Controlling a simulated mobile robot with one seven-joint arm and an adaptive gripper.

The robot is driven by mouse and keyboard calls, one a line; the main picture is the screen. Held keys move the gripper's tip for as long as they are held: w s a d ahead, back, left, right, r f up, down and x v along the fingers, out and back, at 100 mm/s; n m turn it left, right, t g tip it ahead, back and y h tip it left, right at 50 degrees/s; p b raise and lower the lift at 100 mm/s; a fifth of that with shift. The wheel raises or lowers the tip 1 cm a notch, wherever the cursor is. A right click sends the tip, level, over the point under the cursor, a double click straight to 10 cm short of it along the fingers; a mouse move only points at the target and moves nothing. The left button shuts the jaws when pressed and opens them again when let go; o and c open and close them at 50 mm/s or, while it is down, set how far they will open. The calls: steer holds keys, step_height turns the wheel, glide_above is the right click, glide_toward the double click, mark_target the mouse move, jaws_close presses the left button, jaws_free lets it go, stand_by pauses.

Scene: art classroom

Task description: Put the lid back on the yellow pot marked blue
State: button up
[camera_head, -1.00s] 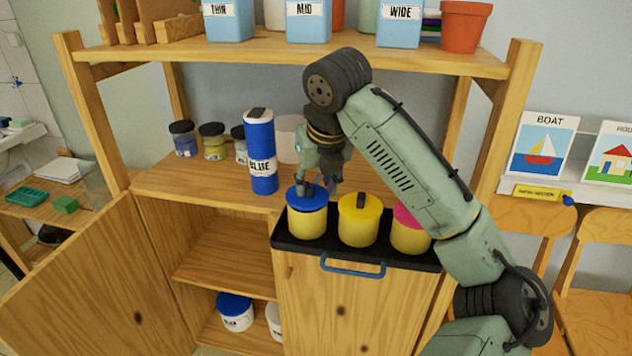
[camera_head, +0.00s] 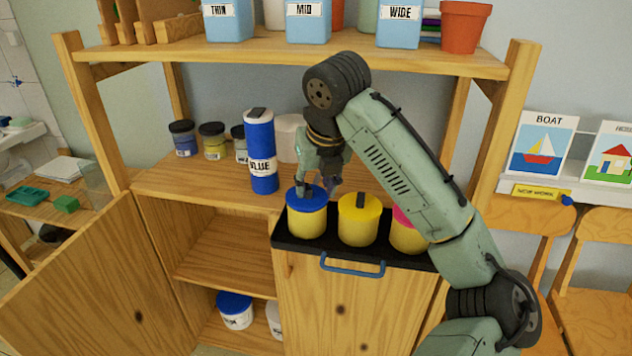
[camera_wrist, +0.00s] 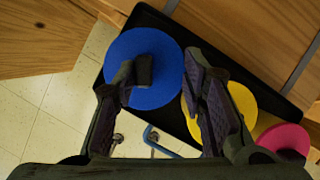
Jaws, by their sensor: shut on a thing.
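The blue lid (camera_head: 306,199) sits on the left yellow pot (camera_head: 308,224), looking about level and covering its mouth. I cannot make out a written mark on this pot. My gripper (camera_head: 318,187) is above the lid, its fingers down at the lid's top. In the wrist view my gripper (camera_wrist: 158,82) has its fingers on either side of the lid's dark knob (camera_wrist: 144,70); the left finger is against it. The blue lid (camera_wrist: 155,95) hides the pot under it there. The exact contact of lid and rim is hard to see.
The pot stands in a black tray (camera_head: 282,243) with a blue handle, beside a yellow-lidded pot (camera_head: 358,220) and a pink-lidded pot (camera_head: 404,232). A shelf (camera_head: 300,54) with containers is above.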

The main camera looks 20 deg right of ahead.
stand_by(0.9)
steer(key=o, duration=0.9)
steer(key=shift+o, duration=0.5)
steer(key=o, duration=0.4)
steer(key=shift+c, duration=0.2)
step_height(320, 180, up, 7)
steer(key=p, duration=0.6)
steer(key=shift+p, duration=0.3)
steer(key=shift+c, duration=0.2)
